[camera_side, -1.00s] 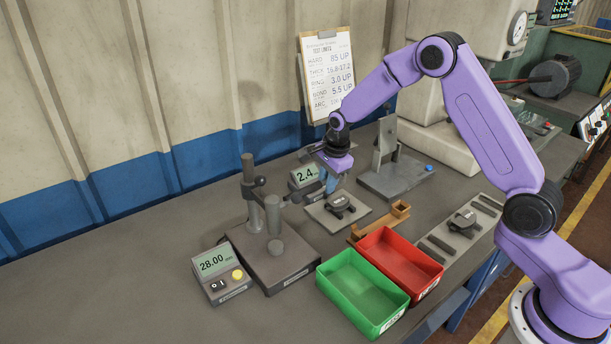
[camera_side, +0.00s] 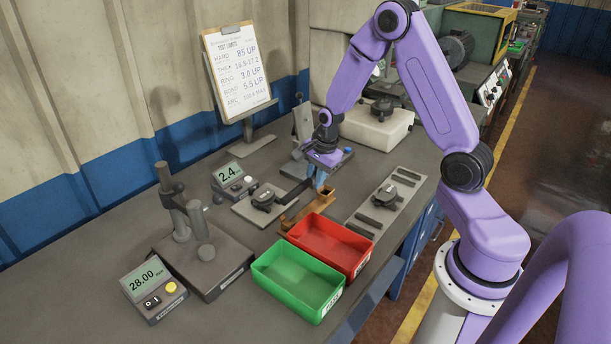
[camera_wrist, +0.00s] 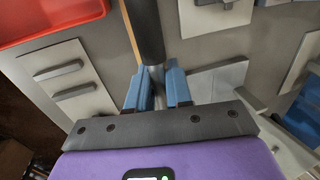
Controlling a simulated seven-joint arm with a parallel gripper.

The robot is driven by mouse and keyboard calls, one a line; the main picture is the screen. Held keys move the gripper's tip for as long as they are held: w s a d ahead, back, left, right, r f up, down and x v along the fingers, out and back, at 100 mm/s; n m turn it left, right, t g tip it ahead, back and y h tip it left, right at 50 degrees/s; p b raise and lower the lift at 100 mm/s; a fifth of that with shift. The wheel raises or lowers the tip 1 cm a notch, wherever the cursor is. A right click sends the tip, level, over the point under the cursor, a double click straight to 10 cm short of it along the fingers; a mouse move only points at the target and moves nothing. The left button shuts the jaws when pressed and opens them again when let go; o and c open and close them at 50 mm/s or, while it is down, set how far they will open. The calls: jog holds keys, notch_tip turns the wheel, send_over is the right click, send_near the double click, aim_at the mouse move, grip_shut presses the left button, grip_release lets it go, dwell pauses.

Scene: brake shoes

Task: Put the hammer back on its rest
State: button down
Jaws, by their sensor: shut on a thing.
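The hammer shows in the wrist view as a dark grip (camera_wrist: 146,30) on a thin metal shaft. My gripper (camera_wrist: 157,88) has its blue fingers shut on the shaft. In the side view, the hammer's dark grip (camera_side: 294,193) points left and toward the camera from my gripper (camera_side: 319,180). The hammer's head is hidden. The brown wooden rest (camera_side: 308,212) lies on the bench behind the red bin, just below the gripper and hammer. Part of its edge shows beside the grip in the wrist view (camera_wrist: 130,35). The gap between hammer and rest is hard to tell.
The red bin (camera_side: 344,228) and green bin (camera_side: 262,276) stand in front of the rest. A plate with a brake shoe (camera_side: 263,198) lies left of it, by a 2.4 display (camera_side: 229,173). A slotted plate with another shoe (camera_side: 384,197) lies right.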

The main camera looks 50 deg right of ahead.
jog(key=shift+s+x, duration=0.25)
jog(key=shift+x, duration=0.95)
jog(key=shift+s+x, duration=0.25)
jog(key=shift+x, duration=0.95)
jog(key=shift+s+x, duration=0.25)
jog(key=shift+x, duration=0.9)
jog(key=shift+f, duration=0.25)
jog(key=c, duration=1)
grip_release()
jog(key=shift+o, duration=0.2)
jog(key=shift+r, duration=0.1)
jog(key=v, duration=1.7)
jog(key=w+v, duration=0.1)
jog(key=v, duration=0.6)
send_over(312, 207)
jog(key=s, duration=0.4)
jog(key=shift+s+d+r, duration=0.15)
jog(key=shift+d+r, duration=0.05)
jog(key=shift+r, duration=0.05)
